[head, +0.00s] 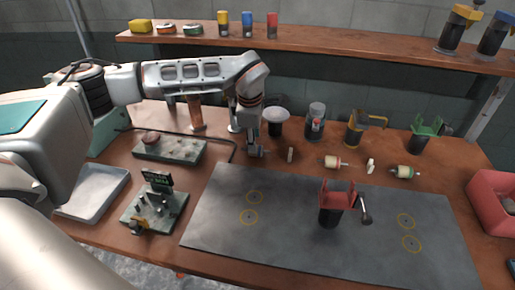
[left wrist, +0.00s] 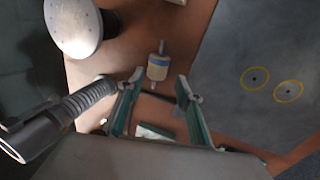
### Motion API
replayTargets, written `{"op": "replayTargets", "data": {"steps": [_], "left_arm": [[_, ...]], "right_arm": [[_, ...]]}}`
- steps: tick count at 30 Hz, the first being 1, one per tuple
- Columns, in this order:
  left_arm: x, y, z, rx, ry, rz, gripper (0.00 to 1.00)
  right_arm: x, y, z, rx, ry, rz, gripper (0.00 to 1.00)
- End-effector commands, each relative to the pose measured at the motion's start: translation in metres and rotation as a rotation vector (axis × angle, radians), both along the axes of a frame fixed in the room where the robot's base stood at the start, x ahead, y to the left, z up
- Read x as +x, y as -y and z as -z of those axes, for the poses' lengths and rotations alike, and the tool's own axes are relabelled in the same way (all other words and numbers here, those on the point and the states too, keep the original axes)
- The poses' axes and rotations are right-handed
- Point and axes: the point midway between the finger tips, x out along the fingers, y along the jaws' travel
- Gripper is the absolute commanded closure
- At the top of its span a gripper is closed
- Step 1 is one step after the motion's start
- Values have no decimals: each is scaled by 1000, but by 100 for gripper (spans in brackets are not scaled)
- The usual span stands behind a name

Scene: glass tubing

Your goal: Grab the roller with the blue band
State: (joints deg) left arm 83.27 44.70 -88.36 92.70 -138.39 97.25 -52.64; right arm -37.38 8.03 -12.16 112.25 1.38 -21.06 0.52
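The roller with the blue band (left wrist: 158,66) lies on the brown table in the left wrist view. It has a cream body, a blue band and thin metal ends. My left gripper (left wrist: 157,88) is open, its two fingers apart, with the roller just beyond the fingertips and roughly centred between them. In the head view my left gripper (head: 252,149) points down at the table behind the dark mat, and largely hides this roller. A roller with a red band (head: 335,162) and one with a green band (head: 405,172) lie further right. My right gripper is not in view.
A white-topped round stand (head: 276,116) is close behind my left gripper. A red-topped holder (head: 331,208) with a crank stands on the dark mat (head: 290,245). A shelf (head: 330,39) runs above the back.

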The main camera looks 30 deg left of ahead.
Motion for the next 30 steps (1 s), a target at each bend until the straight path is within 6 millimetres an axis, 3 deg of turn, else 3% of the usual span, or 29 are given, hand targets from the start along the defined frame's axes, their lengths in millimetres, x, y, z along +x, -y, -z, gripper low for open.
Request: {"op": "replayTargets", "data": {"steps": [12, 21, 25, 30], "left_arm": [[16, -2, 48, -1, -2, -2, 65], [18, -2, 53, -2, 1, 0, 65], [18, -2, 53, -1, 0, -1, 96], [18, -2, 52, -1, 0, -1, 96]], "right_arm": [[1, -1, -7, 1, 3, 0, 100], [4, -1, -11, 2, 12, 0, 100], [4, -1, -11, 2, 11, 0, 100], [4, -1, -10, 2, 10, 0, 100]]}}
